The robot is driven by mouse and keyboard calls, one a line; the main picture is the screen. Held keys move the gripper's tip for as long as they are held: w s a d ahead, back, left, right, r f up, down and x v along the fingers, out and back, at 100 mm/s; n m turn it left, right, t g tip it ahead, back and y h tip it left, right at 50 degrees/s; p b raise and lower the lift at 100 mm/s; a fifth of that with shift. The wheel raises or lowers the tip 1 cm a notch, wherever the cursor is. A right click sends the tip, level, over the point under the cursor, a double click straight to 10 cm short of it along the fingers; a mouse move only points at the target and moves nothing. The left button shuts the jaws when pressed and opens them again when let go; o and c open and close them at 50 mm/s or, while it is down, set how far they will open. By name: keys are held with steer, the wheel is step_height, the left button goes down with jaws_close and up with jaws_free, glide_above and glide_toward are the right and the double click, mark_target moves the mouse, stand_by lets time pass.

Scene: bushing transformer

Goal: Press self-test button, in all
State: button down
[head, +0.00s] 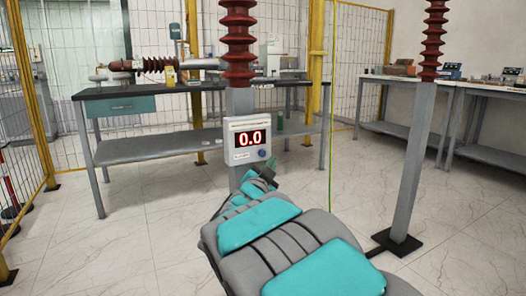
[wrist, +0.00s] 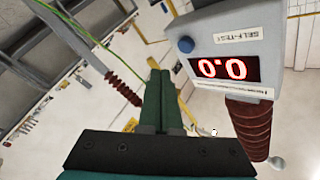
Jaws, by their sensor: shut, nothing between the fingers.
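The meter box (head: 247,141) is a pale unit on a grey post below a red-brown ribbed insulator, with a red display reading 0.0. Its blue round self-test button (head: 262,153) is at the lower right of the face. In the wrist view the box appears upside down, with the blue button (wrist: 186,45) beside the SELF-TEST label (wrist: 237,36). My gripper (wrist: 160,73) is shut and empty, its green fingers together, to the left of and below the button in that view, apart from it. In the head view my gripper (head: 269,170) is just below the box's lower right corner.
A workbench (head: 140,91) with a teal drawer stands behind the post. A second grey post (head: 411,165) with a ribbed insulator is at the right. A thin green-yellow cable (head: 332,110) hangs beside the box. Yellow-framed mesh fencing (head: 318,70) surrounds the area.

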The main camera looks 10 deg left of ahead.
steer(key=shift+w+a+p, duration=0.35)
steer(key=shift+w+a, duration=0.1)
steer(key=shift+w, duration=0.2)
steer(key=shift+w+a+p, duration=0.35)
steer(key=shift+w+a, duration=0.05)
steer(key=shift+w, duration=0.2)
steer(key=shift+w+a, duration=0.1)
steer(key=shift+w, duration=0.05)
stand_by(1.0)
steer(key=shift+w+a+f+p, duration=0.1)
steer(key=shift+w+p, duration=0.1)
steer(key=shift+p, duration=0.1)
steer(key=shift+w+a+p, duration=0.3)
steer(key=shift+w, duration=0.05)
stand_by(0.8)
stand_by(0.3)
steer(key=shift+s+d+b, duration=0.35)
steer(key=shift+s+d, duration=0.15)
steer(key=shift+s, duration=0.25)
steer(key=shift+s+d+b, duration=0.5)
steer(key=shift+s+d, duration=0.2)
steer(key=shift+s, duration=0.35)
steer(key=shift+s+d+b, duration=0.45)
steer(key=shift+s+d, duration=0.25)
steer(key=shift+s, duration=0.3)
